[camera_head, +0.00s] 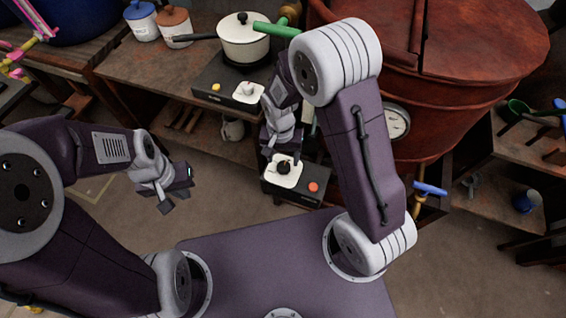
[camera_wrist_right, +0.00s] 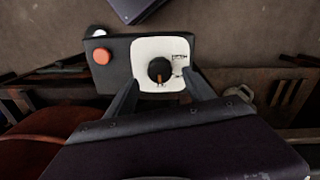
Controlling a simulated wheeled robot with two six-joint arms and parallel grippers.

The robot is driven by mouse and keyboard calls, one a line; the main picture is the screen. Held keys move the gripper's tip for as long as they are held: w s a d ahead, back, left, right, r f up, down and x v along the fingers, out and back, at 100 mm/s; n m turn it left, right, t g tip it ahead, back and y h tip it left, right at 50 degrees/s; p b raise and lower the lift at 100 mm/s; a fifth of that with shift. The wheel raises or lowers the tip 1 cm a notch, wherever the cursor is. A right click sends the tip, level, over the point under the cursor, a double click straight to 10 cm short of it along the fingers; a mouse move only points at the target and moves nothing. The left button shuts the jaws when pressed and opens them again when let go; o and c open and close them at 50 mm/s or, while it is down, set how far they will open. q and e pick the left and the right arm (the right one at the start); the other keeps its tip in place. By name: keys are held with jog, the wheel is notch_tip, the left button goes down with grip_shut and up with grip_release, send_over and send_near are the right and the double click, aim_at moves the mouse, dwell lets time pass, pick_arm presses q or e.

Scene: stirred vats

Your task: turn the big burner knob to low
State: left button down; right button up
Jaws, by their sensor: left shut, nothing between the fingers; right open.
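The big burner knob is likely the round black knob (camera_head: 283,168) on a white plate, on the front of a dark control box (camera_head: 308,199) in the head view. In the right wrist view the black knob (camera_wrist_right: 159,68) has a tan mark at its lower edge, and small print on the plate is too small to read. My right gripper (camera_head: 284,153) is open just above the knob. In the right wrist view the fingers of my right gripper (camera_wrist_right: 160,77) stand on either side of the knob, apart from it. My left gripper (camera_head: 173,200) is shut and empty, over the floor.
An orange button (camera_head: 314,187) sits beside the knob. Behind stands a small burner (camera_head: 214,84) with another knob and a cream pot (camera_head: 243,42). A large red vat (camera_head: 460,90) with a gauge (camera_head: 396,122) stands right. The floor (camera_head: 225,200) around my left gripper is clear.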

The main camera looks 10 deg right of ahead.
aim_at(284, 166)
notch_tip(284, 166, down, 4)
jog(key=shift+f+b, duration=0.25)
jog(key=shift+b, duration=0.25)
grip_shut()
jog(key=shift+s+r+n+p, duration=0.1)
jog(key=shift+r+n+p, duration=0.1)
jog(key=shift+n+p, duration=0.6)
jog(key=n+p, duration=0.2)
jog(key=n, duration=0.1)
jog(key=shift+d, duration=0.1)
jog(key=n+p, duration=0.3)
jog(key=n, duration=0.1)
jog(key=shift+n, duration=0.3)
jog(key=shift+f+n+p, duration=0.1)
jog(key=shift+n+p, duration=0.5)
jog(key=shift+n, duration=0.6)
